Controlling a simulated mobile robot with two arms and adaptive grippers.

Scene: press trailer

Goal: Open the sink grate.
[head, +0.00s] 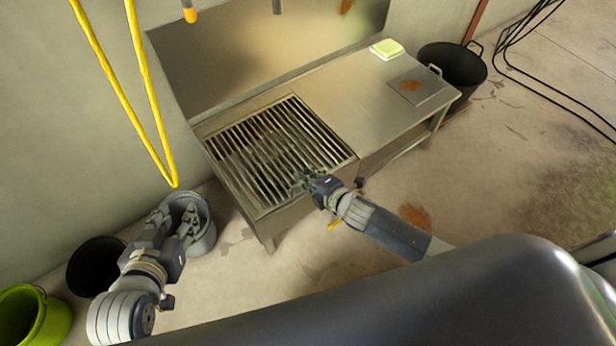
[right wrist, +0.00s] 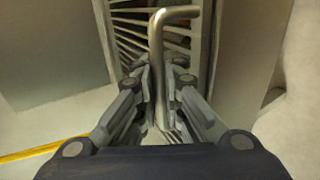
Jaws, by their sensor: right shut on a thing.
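The sink grate (head: 262,145) is a set of parallel metal bars lying flat in the left part of a steel sink table. My right gripper (head: 302,182) is at the grate's front edge. In the right wrist view, a bent metal handle (right wrist: 172,14) rises between the fingers of my right gripper (right wrist: 165,90), which is shut on it. Grate bars also show in the right wrist view (right wrist: 150,28) behind the handle. My left gripper (head: 178,225) is in front of a grey bucket, left of the sink, with its fingers spread and empty.
A grey bucket (head: 204,240), a black bucket (head: 88,268) and a green bucket (head: 30,318) stand at the left. A yellow hose (head: 118,90) hangs by the wall. A black bin (head: 455,65) stands far right.

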